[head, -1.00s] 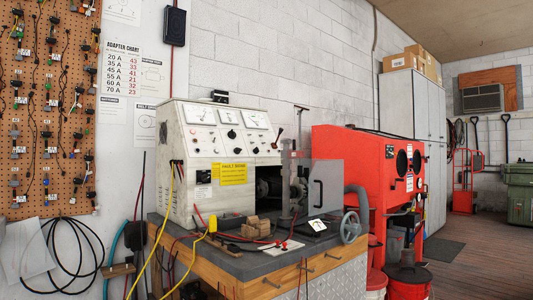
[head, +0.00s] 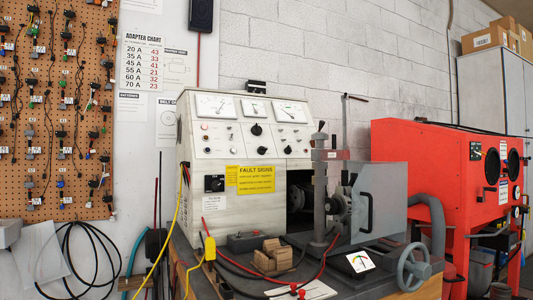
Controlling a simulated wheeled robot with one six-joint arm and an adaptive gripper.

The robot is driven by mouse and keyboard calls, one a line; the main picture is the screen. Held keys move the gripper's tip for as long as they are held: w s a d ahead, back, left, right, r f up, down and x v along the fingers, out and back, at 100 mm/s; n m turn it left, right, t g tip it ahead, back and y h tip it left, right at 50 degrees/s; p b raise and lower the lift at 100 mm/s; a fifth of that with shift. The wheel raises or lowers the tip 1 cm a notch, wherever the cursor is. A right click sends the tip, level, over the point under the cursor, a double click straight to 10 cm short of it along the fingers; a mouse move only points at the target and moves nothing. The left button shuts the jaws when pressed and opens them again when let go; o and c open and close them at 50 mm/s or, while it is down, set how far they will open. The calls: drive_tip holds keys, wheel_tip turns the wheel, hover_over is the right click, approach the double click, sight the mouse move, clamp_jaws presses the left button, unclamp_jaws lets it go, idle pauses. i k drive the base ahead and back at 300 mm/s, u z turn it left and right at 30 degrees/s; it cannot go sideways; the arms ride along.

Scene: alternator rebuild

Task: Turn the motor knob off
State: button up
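The white test bench cabinet (head: 207,152) stands on a dark-topped workbench, its front panel facing me at an angle. The panel has a row of three meters, a round black knob (head: 257,129) in the middle, and several small switches. A dark square control with a dial (head: 215,183) sits lower left, beside the yellow fault signs label (head: 250,179). The lettering by the knobs is too small to read, so I cannot tell which is the motor knob or how it is set. My gripper is not in view.
Wooden blocks (head: 272,257), cables and a small meter (head: 360,262) lie on the bench top. A handwheel (head: 413,267) juts out at right, before a red cabinet (head: 420,155).

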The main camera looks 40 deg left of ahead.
sight(262, 150)
drive_tip(key=u, duration=1.4)
